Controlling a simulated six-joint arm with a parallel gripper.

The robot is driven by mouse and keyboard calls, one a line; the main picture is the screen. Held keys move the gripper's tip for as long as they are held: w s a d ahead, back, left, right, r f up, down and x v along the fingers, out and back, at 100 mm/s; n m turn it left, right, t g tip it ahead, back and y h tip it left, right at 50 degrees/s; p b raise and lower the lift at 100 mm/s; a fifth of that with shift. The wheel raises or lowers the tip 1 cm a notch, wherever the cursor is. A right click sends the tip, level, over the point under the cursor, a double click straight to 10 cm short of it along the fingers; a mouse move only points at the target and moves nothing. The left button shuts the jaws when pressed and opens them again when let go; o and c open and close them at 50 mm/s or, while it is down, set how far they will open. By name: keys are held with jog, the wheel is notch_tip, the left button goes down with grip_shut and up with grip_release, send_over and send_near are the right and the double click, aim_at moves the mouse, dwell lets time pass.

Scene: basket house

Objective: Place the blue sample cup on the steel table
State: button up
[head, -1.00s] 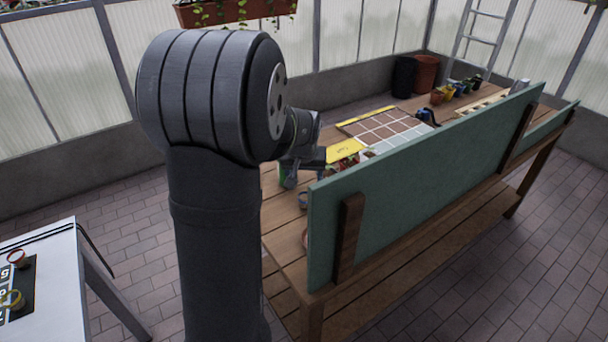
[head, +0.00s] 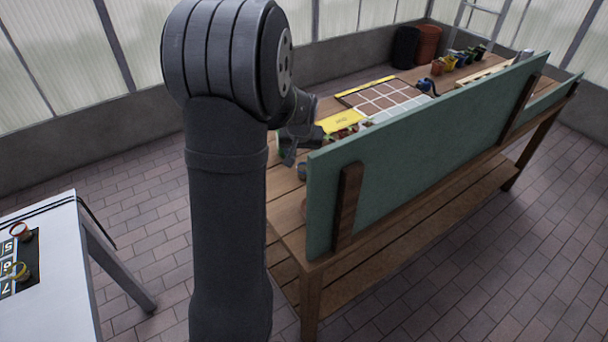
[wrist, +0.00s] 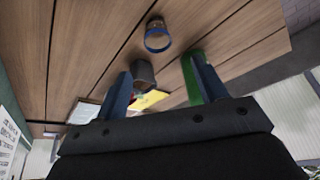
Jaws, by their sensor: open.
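A blue-rimmed cup (wrist: 157,38), seemingly the blue sample cup, stands on the wooden bench (wrist: 85,45) in the wrist view, beyond my fingertips. My gripper (wrist: 161,66) is open, and the cup is apart from both fingers. A dark grey cup (wrist: 143,72) shows between the fingers. In the head view my gripper (head: 289,158) hangs over the near left end of the bench, and a small bluish cup (head: 302,171) is partly hidden by the green panel. The pale table at lower left (head: 62,255), apparently the steel table, carries a red-rimmed and a yellow-rimmed cup on a black board.
The upright green panel (head: 420,145) along the bench's near side stands close to my gripper. A seed tray (head: 385,100), a yellow sheet (head: 343,122) and several small pots lie farther along the bench. Open brick floor (head: 130,190) separates bench and pale table.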

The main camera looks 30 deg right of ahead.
send_over(304, 167)
jog(key=s+a, duration=0.3)
jog(key=f, duration=0.6)
jog(key=shift+d, duration=0.2)
jog(key=shift+x, duration=2.65)
jog(key=shift+d, duration=0.15)
jog(key=shift+s, duration=0.1)
jog(key=shift+c, duration=0.3)
jog(key=c, duration=1.1)
jog(key=shift+r, duration=0.15)
